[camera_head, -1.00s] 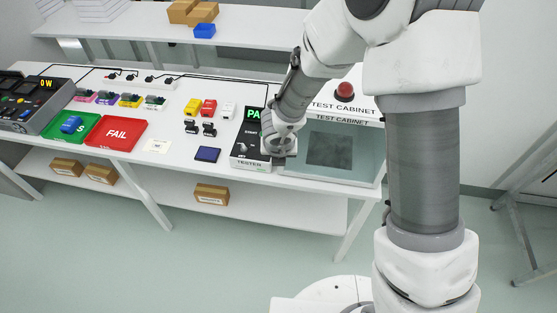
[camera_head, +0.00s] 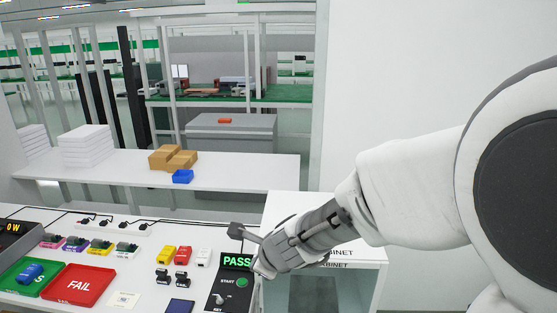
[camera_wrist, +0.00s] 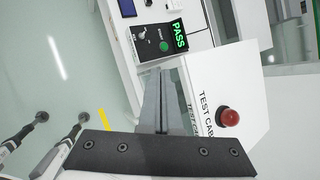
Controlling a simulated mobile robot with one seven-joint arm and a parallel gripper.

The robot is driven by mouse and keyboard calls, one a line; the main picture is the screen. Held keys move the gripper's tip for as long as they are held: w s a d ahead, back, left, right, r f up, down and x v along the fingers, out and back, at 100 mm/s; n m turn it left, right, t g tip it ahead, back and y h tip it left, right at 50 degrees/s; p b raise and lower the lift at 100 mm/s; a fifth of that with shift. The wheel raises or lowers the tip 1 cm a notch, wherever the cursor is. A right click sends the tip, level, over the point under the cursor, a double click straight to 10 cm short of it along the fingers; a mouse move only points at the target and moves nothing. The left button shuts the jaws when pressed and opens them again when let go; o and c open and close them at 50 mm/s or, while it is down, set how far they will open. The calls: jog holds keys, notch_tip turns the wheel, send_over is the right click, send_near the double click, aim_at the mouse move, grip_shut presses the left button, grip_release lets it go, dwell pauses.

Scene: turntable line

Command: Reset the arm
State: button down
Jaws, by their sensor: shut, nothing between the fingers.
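My arm reaches in from the right in the head view, and its end is over the test cabinet (camera_head: 374,282), beside the tester (camera_head: 222,295). In the wrist view my gripper (camera_wrist: 157,76) is shut, with its fingers together and nothing between them. The fingers point toward the tester (camera_wrist: 151,47) and overlap the cabinet's near part. The tester display reads PASS in green, above a green START button (camera_head: 242,283) and a key knob (camera_head: 217,298). The fingertips are hard to make out in the head view.
A red emergency-type button (camera_wrist: 228,117) stands on the cabinet top. A red FAIL tray (camera_head: 103,270) and a green tray (camera_head: 12,296) holding a blue block (camera_head: 30,272) lie left. Small coloured parts sit between.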

jog(key=s+d+r+n+b, duration=0.2)
jog(key=s+d+r+n, duration=0.4)
jog(key=n, duration=0.5)
jog(key=s+d+n+g+h+b, duration=0.1)
jog(key=s+d+n+h, duration=0.3)
jog(key=s+d+n, duration=0.7)
jog(key=s+d, duration=0.1)
jog(key=s, duration=0.2)
jog(key=shift+s+d+b, duration=0.15)
jog(key=shift+d+b, duration=0.2)
jog(key=shift+b, duration=0.05)
jog(key=shift+r, duration=0.1)
